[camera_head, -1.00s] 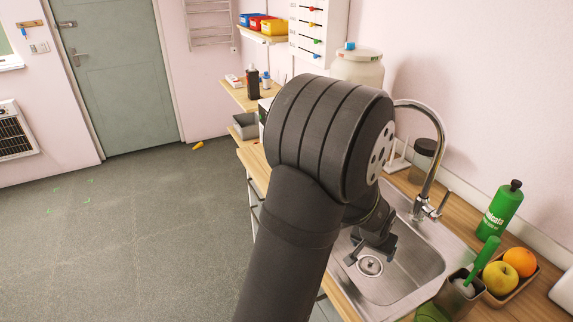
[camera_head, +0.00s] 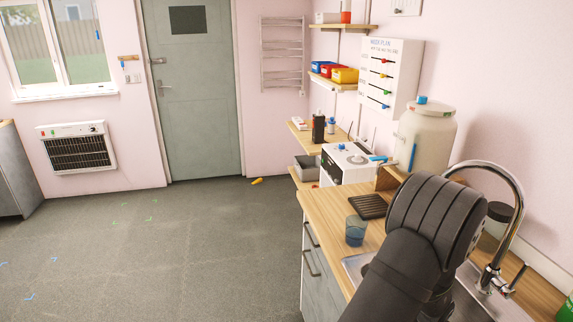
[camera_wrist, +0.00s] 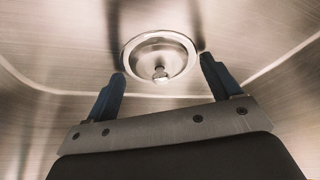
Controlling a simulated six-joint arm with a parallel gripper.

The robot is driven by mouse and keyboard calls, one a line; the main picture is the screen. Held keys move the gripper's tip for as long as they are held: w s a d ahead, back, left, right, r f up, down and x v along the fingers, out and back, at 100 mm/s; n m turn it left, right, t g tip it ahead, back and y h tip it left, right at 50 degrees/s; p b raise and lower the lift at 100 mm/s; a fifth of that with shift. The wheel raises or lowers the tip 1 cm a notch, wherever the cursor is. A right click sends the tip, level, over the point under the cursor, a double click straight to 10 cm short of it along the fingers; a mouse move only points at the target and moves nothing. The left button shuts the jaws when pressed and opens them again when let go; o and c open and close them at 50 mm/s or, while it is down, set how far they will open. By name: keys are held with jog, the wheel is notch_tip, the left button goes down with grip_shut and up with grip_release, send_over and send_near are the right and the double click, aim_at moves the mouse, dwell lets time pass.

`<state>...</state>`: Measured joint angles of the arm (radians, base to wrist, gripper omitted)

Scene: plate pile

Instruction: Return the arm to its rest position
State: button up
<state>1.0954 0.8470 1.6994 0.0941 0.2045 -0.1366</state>
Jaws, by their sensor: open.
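My gripper (camera_wrist: 162,78) is open and empty in the wrist view, its two dark fingers apart. It points at the round metal drain (camera_wrist: 160,57) in the sink basin (camera_wrist: 255,35), with nothing between the fingers. In the head view my dark arm reaches over the sink at the lower right and hides most of the basin. The gripper itself is hidden behind the arm there. No plates show in either current view.
A curved chrome faucet (camera_head: 517,222) stands close to the right of my arm. A blue cup (camera_head: 355,231) and a dark ribbed mat (camera_head: 368,206) lie on the wooden counter (camera_head: 330,212) to the left. A large jar (camera_head: 426,140) stands behind. The floor at left is mostly clear.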

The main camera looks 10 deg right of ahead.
jog(key=shift+r, duration=0.25)
jog(key=v, duration=1.2)
jog(key=x, duration=1.2)
jog(key=shift+f, duration=0.35)
jog(key=w+r, duration=0.3)
jog(key=r, duration=0.7)
jog(key=w+r, duration=0.2)
jog(key=r, duration=0.7)
jog(key=w+d, duration=0.3)
jog(key=d, duration=0.1)
jog(key=w+d, duration=0.3)
jog(key=d, duration=0.2)
jog(key=w+d, duration=0.3)
jog(key=d, duration=0.2)
jog(key=shift+d, duration=0.15)
jog(key=shift+d+f, duration=0.1)
jog(key=shift+f, duration=0.55)
